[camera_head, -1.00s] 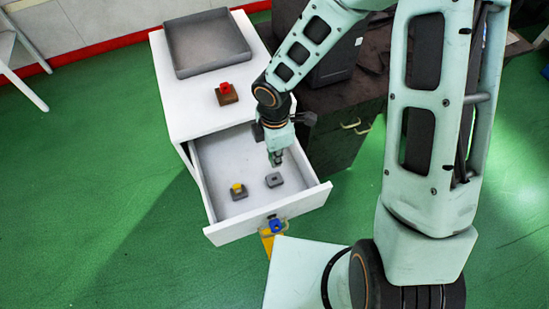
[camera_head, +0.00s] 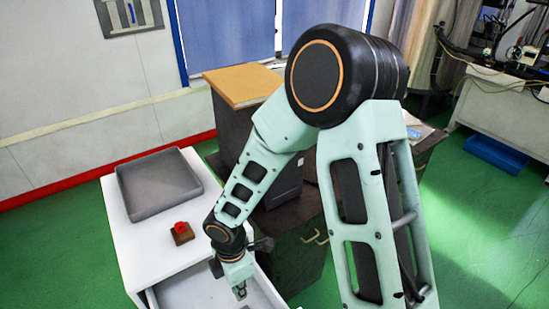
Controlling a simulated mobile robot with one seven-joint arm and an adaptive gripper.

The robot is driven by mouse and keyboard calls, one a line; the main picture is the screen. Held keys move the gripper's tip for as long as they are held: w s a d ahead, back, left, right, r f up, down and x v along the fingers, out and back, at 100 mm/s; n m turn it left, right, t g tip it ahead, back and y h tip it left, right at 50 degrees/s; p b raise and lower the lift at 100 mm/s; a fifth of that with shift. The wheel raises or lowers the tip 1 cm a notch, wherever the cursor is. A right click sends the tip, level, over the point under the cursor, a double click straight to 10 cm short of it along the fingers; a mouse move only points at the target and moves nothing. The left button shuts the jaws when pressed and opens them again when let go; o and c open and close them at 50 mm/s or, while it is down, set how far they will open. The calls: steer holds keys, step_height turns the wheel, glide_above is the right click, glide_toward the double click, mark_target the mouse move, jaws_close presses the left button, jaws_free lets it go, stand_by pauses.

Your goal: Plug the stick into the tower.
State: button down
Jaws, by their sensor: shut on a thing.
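My gripper (camera_head: 240,292) points down over the open white drawer (camera_head: 188,293) at the bottom of the head view. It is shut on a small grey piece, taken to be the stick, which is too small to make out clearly. The drawer's near part is cut off by the lower edge of the picture. I cannot pick out the tower for certain. A red piece sits on a brown block (camera_head: 183,239) on the white cabinet top, to the left of my gripper.
A grey open tray (camera_head: 137,209) lies on the cabinet top (camera_head: 122,246) behind the brown block. A dark cabinet (camera_head: 290,262) and a box with a tan top (camera_head: 241,84) stand close to the right of the drawer. Green floor is free at the lower right.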

step_height(320, 180, up, 7)
steer(key=shift+r+p, duration=0.1)
steer(key=shift+p, duration=1.1)
steer(key=w+d+r+m+b, duration=0.1)
steer(key=w+d+m, duration=0.4)
steer(key=d+m, duration=0.5)
steer(key=w+d+r+m+b, duration=0.1)
steer(key=w+d+r+m, duration=0.1)
steer(key=w+d+m, duration=0.4)
steer(key=d+m, duration=0.4)
steer(key=m, duration=0.4)
steer(key=shift+w+d+r, duration=0.15)
steer(key=shift+d+r, duration=0.15)
steer(key=shift+d, duration=0.1)
steer(key=shift+d, duration=0.25)
